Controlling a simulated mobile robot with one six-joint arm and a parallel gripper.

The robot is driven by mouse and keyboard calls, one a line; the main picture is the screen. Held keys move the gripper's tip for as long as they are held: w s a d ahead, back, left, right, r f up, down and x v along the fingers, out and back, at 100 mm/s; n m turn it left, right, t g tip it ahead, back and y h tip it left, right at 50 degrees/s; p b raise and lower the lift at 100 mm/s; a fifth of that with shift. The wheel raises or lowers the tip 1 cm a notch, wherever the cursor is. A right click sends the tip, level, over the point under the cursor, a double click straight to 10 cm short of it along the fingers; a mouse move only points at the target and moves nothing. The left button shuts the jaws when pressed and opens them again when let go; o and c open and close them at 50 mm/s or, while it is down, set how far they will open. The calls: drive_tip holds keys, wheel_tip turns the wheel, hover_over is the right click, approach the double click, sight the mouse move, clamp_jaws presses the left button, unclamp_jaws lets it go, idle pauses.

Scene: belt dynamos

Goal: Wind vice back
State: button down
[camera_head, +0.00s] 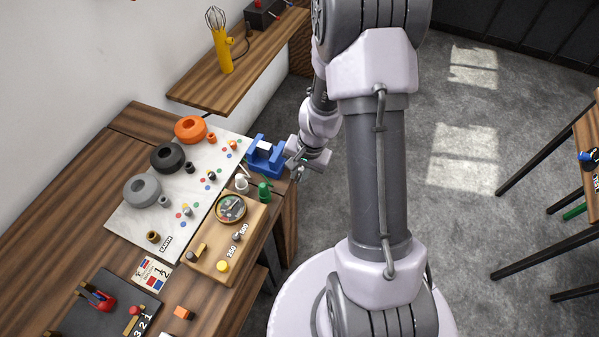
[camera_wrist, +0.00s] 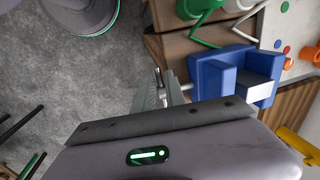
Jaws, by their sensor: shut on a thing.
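The blue vice (camera_head: 265,158) sits at the bench's far right corner, on the edge. A pale block (camera_head: 264,146) shows at its jaws. The wrist view shows the vice (camera_wrist: 214,78) at right centre, with the pale block (camera_wrist: 260,92) at its jaws. A thin metal vice handle (camera_wrist: 159,76) stands off the vice's near side. My gripper (camera_head: 296,164) is beside the vice, at its outer end. In the wrist view my gripper (camera_wrist: 172,92) is shut on the handle, its fingers seen edge-on. The exact grip is partly hidden.
A white board (camera_head: 128,215) with orange, black and grey rings lies left of the vice.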

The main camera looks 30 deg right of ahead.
drive_tip(key=shift+r, duration=0.1)
drive_tip(key=shift+d+r+g+y+p, duration=0.2)
drive_tip(key=shift+g+y+p, duration=0.25)
drive_tip(key=shift+p, duration=0.65)
drive_tip(key=shift+w+d+r+g+y+p, duration=0.1)
drive_tip(key=shift+w+g+y+p, duration=0.2)
drive_tip(key=shift+y+p, duration=0.45)
drive_tip(key=shift+d+m+g+y+p, duration=0.2)
drive_tip(key=shift+m+g+y+p, duration=0.1)
drive_tip(key=shift+g+y+p, duration=0.4)
drive_tip(key=shift+w+d+g+y, duration=0.2)
drive_tip(key=shift+g+y, duration=0.35)
drive_tip(key=shift+y, duration=0.25)
drive_tip(key=c, duration=1.5)
unclamp_jaws()
drive_tip(key=shift+w+d, duration=0.1)
